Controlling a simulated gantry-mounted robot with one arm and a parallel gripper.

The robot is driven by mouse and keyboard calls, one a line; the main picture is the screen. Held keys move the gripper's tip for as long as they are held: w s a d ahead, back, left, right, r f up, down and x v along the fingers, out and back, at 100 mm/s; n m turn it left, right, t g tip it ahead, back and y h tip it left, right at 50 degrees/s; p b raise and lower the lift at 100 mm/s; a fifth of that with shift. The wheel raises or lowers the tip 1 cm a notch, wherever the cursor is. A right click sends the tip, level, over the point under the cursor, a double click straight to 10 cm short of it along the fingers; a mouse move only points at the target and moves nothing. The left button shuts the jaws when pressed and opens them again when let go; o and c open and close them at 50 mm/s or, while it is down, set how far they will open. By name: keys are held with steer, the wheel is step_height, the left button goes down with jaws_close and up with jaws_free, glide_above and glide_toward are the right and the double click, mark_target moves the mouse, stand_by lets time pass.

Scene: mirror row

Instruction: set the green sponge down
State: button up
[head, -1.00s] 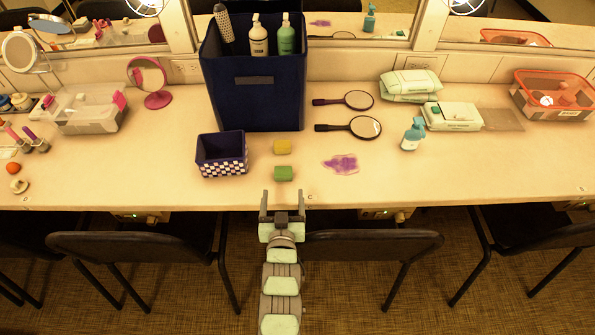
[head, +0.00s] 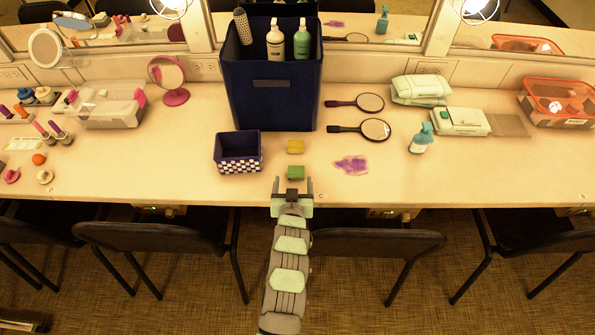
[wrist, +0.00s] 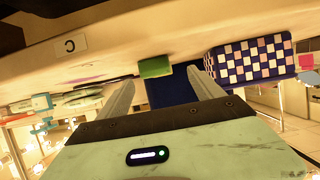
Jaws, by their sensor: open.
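The green sponge (head: 295,172) rests on the counter near its front edge, just in front of the yellow sponge (head: 295,147). My gripper (head: 294,181) is open and empty at the counter's front edge, its fingers pointing toward the green sponge. In the wrist view, where the counter appears along the top, the green sponge (wrist: 155,67) shows beyond and between the two spread fingertips (wrist: 160,80). No finger visibly touches it.
A checkered navy bin (head: 238,155) stands left of the sponges, with a tall navy box (head: 272,95) behind. Chairs (head: 150,238) stand below the front edge.

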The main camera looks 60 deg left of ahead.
mark_target(296, 175)
steer(key=shift+w+p+x, duration=0.2)
steer(key=shift+p+x, duration=0.1)
steer(key=shift+x, duration=1.15)
steer(key=shift+w+p+x, duration=0.15)
steer(key=shift+p+x, duration=0.1)
steer(key=shift+x, duration=1.2)
steer(key=shift+d, duration=0.25)
steer(key=c, duration=1.5)
steer(key=shift+c, duration=0.2)
steer(key=shift+r, duration=0.1)
